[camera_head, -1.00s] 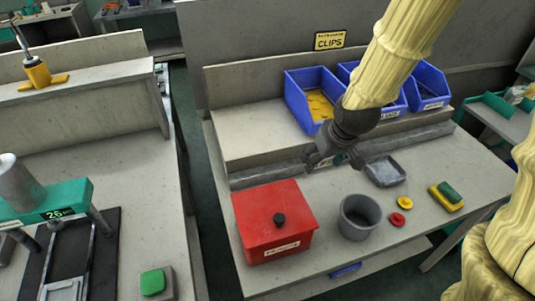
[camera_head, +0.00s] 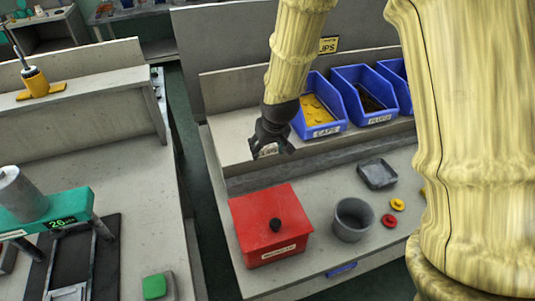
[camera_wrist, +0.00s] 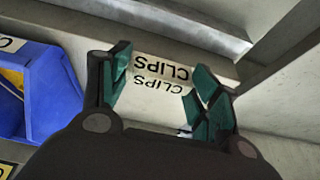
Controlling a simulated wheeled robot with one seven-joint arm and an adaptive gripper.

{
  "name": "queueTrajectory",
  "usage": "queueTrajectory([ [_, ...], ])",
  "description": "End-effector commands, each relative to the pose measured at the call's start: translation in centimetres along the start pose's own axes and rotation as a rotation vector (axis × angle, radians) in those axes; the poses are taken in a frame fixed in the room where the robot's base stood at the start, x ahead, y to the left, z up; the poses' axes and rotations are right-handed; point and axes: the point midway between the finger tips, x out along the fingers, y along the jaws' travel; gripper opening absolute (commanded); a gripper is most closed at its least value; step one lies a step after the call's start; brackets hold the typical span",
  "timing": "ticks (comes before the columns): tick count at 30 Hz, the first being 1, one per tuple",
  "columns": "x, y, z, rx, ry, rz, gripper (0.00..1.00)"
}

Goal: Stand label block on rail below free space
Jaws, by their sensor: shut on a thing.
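My gripper (camera_head: 268,149) is shut on the white label block (camera_wrist: 160,72), which reads CLIPS, upside down in the wrist view. The block sits between the two green-padded fingers; in the head view it is small and mostly hidden. The grey rail (camera_head: 350,153) runs along the shelf's front edge and shows at the top of the wrist view (camera_wrist: 190,22). My gripper is over the rail's left part, in front of the free space (camera_head: 228,132) left of the CAPS bin (camera_head: 320,131). I cannot tell whether the block touches the rail.
The blue PLUGS bin (camera_head: 365,101) and another blue bin (camera_head: 393,80) stand right of CAPS.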

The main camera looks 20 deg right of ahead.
Motion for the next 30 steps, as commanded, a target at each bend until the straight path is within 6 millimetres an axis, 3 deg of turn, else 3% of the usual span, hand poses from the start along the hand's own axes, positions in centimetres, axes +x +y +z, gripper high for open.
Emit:
queueTrajectory([
  [12,3.0,0.0,1.4,-0.001,-0.003,0.000,0.46],
  [30,3.8,0.0,1.7,0.000,0.000,0.000,0.46],
])
